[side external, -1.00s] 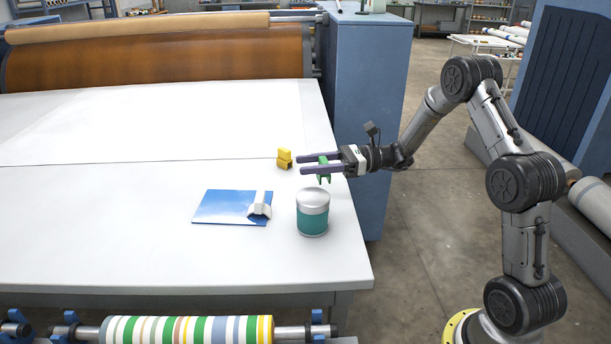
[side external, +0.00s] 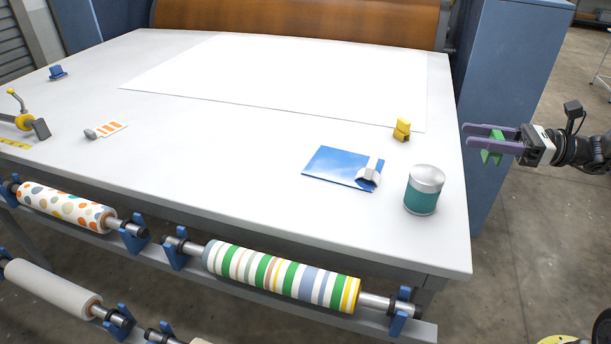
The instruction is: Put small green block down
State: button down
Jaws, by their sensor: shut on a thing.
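The small green block (side external: 491,154) is between the purple fingers of my gripper (side external: 467,135), which is shut on it. The fingers point left and lie level. In the picture, my gripper and the block are just right of the white table's (side external: 300,220) right edge, in front of the blue cabinet side. The block hangs in the air, apart from any surface. Its exact height above the table level is hard to tell from this one view.
A teal can with a grey lid (side external: 423,190) stands near the table's right edge. Left of it lie a blue sheet (side external: 338,165) with a pale clip on it, and behind, a yellow block (side external: 402,130). A blue cabinet (side external: 510,70) stands at the right.

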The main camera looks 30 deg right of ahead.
jog(key=w+a+r+m+t+h, duration=0.1)
jog(key=w+a+m+t+h, duration=0.15)
jog(key=w, duration=0.55)
jog(key=w+a+m+t+h, duration=0.2)
jog(key=w+h, duration=0.1)
jog(key=w, duration=0.5)
jog(key=s+a+n+g+y, duration=0.25)
jog(key=a+n+y, duration=0.2)
jog(key=a, duration=2.15)
jog(key=shift+m+g, duration=0.4)
jog(key=shift+g, duration=0.1)
jog(key=w+a+f, duration=0.2)
jog(key=w+f, duration=0.1)
jog(key=w+a+f, duration=0.2)
jog(key=w+f, duration=0.1)
jog(key=w, duration=0.1)
jog(key=w+a+f, duration=0.2)
jog(key=w, duration=0.2)
jog(key=shift+w+a+f, duration=0.1)
jog(key=shift+a+f, duration=0.1)
jog(key=shift+f, duration=0.2)
jog(key=shift+w+a+f, duration=0.2)
jog(key=shift+w+f, duration=0.25)
jog(key=shift+f, duration=0.15)
jog(key=shift+w+f, duration=0.15)
jog(key=shift+f, duration=1.5)
